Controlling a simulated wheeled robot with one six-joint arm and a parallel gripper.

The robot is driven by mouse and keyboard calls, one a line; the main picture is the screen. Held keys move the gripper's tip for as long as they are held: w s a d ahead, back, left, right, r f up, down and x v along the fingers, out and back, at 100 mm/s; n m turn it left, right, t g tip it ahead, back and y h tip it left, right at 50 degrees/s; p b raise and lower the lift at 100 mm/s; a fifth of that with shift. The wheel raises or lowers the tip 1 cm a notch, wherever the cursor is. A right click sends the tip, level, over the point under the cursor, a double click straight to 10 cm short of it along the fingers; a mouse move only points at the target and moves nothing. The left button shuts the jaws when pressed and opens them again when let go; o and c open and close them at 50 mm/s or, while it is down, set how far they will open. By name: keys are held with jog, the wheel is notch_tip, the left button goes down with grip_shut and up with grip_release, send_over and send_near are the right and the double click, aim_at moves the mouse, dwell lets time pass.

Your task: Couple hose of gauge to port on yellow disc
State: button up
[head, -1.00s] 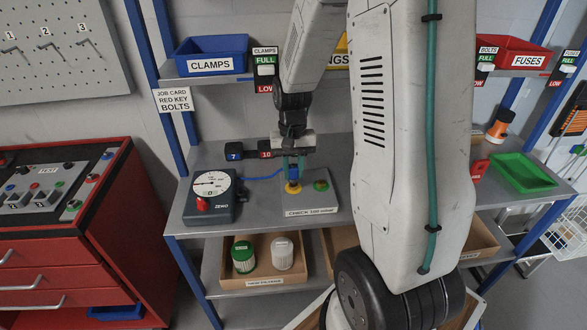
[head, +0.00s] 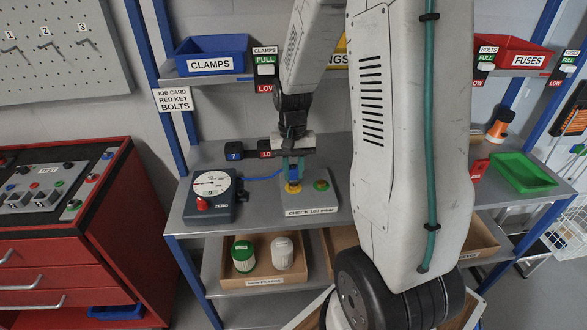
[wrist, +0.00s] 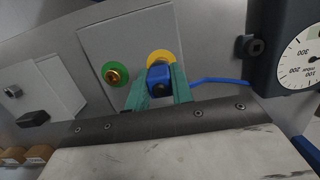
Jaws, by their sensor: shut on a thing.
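The gauge (head: 208,195) is a dark box with a white dial and a red knob on the bench; part of it shows at the right of the wrist view (wrist: 296,60). A blue hose (head: 262,178) runs from its side to a blue hose end (wrist: 159,80). My gripper (head: 294,168), with green fingers, is shut on this hose end. It is at the yellow disc (head: 293,188) on the grey plate (head: 311,208). The hose end covers the port on the yellow disc, so I cannot tell whether it is fully seated. A green disc (head: 321,185) with a brass port (wrist: 115,77) is beside it.
Blocks labelled 7 (head: 234,154) and 10 (head: 266,154) stand behind the plate. A green tray (head: 524,172) is at the bench's right. A filter box (head: 265,280) sits on the shelf below. A red cabinet (head: 75,235) stands at left.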

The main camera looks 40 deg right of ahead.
aim_at(293, 167)
jog(key=shift+f, duration=0.5)
jog(key=shift+r, duration=0.1)
dwell(0.4)
jog(key=shift+r, duration=1)
jog(key=shift+f, duration=1.15)
dwell(0.5)
jog(key=o, duration=1.1)
jog(key=shift+c, duration=0.2)
jog(key=shift+r, duration=0.1)
jog(key=r, duration=0.5)
jog(key=w+r, duration=0.1)
jog(key=r, duration=0.1)
jog(key=shift+d+r, duration=0.3)
